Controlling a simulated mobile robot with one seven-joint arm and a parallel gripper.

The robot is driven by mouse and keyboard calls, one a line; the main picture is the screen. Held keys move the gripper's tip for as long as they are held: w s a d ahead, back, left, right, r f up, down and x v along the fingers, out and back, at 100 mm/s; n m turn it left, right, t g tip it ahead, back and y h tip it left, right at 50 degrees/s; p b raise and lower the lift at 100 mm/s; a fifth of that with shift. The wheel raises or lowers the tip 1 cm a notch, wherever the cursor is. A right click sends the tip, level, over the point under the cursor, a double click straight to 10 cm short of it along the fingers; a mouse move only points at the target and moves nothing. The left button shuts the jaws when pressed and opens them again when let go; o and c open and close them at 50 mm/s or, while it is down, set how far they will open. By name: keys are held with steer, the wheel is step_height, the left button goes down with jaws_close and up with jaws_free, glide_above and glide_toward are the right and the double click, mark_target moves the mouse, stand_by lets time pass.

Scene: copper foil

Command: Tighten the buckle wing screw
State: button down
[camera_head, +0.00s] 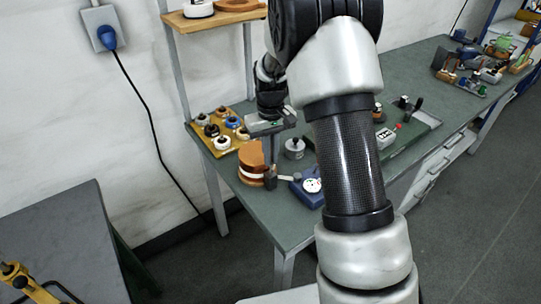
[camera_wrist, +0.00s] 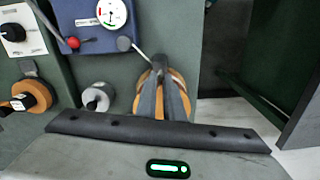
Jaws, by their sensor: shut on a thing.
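A round orange-and-white banded piece (camera_head: 250,165) stands near the front edge of the green bench. In the wrist view its orange rim (camera_wrist: 178,80) shows on both sides of my fingers. My gripper (camera_head: 270,178) points down beside it, on its right side. In the wrist view my gripper's fingers (camera_wrist: 158,66) are close together, shut on a small part at the piece. That part, likely the buckle wing screw, is mostly hidden between the fingertips.
The blue box (camera_head: 308,192) with a white dial stands just right of my gripper. A grey round piece (camera_head: 295,148) stands behind it. A wooden board (camera_head: 213,130) with several round pieces lies at the left. The bench's front edge is close by.

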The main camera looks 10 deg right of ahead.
steer(key=m, duration=0.5)
steer(key=shift+r+m, duration=0.1)
steer(key=shift+m, duration=0.2)
steer(key=m+p, duration=0.1)
steer(key=m, duration=0.5)
steer(key=c, duration=2)
jaws_free()
step_height(320, 180, up, 17)
steer(key=shift+r, duration=0.15)
